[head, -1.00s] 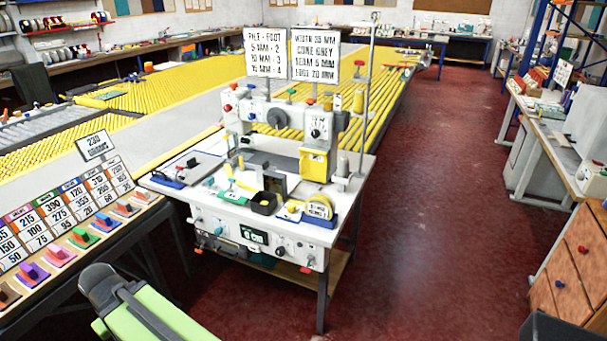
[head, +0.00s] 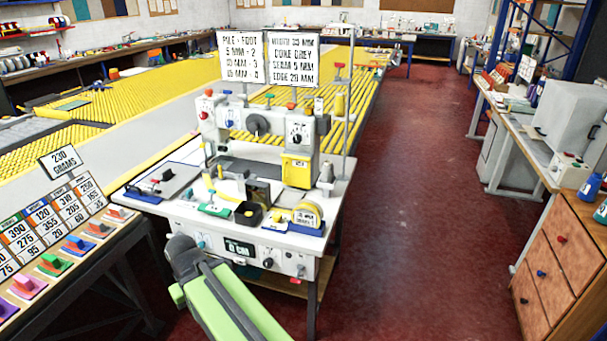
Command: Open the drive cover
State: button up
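A grey and white sewing machine (head: 258,128) stands on a white-topped table (head: 150,200) in the middle of the head view. A yellow box-shaped part (head: 297,171) sits low on the right end of the machine and looks closed. I cannot tell from its look whether it is the drive cover. My green arm with a dark grey rounded joint shows at the bottom, in front of the table's front panel (head: 215,243). No gripper fingers can be made out.
A bench with number cards and coloured-handled blocks (head: 52,262) stands at the left. A wooden drawer cabinet (head: 557,262) stands at the right. The red floor (head: 415,200) between the table and the right-hand benches is clear. A yellow tape roll (head: 306,214) and small tools lie on the table.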

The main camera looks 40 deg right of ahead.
aim_at(296, 169)
jog(key=z, duration=0.1)
jog(key=i, duration=1)
jog(key=u, duration=0.05)
